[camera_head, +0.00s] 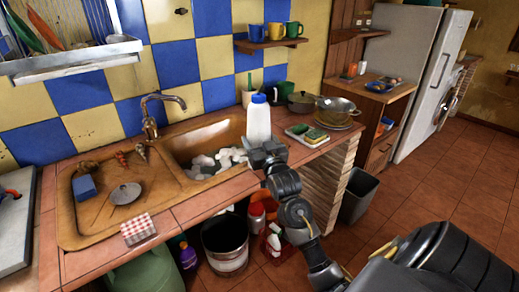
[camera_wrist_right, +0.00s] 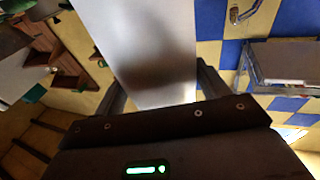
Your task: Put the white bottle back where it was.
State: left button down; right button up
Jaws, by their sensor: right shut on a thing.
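The white bottle (camera_head: 258,121) has a blue cap and stands upright in the head view, at the right end of the sink's front edge. My right gripper (camera_head: 266,150) is shut on its lower part. In the right wrist view the white bottle (camera_wrist_right: 150,50) fills the space between the two fingers of my right gripper (camera_wrist_right: 155,95). The bottle's base is hidden by the gripper, so I cannot tell whether it touches the counter. My left gripper is not in view.
The sink basin (camera_head: 208,141) holds several white pieces. Sponges on a tray (camera_head: 308,135), a pot (camera_head: 301,102) and a colander (camera_head: 338,105) stand on the counter to the right. A bucket (camera_head: 224,243) is below.

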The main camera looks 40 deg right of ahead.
notch_tip(320, 180, down, 2)
jog(key=shift+w+d+f, duration=0.1)
jog(key=shift+f, duration=0.15)
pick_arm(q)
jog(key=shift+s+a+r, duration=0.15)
pick_arm(e)
jog(key=shift+f, duration=0.35)
jog(key=shift+f, duration=0.1)
jog(key=o, duration=0.6)
jog(key=shift+f, duration=0.15)
jog(key=shift+c, duration=0.2)
jog(key=o, duration=0.4)
jog(key=shift+r, duration=0.2)
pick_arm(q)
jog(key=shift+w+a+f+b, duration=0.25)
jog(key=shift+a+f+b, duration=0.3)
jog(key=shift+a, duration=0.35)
pick_arm(e)
jog(key=v, duration=1.2)
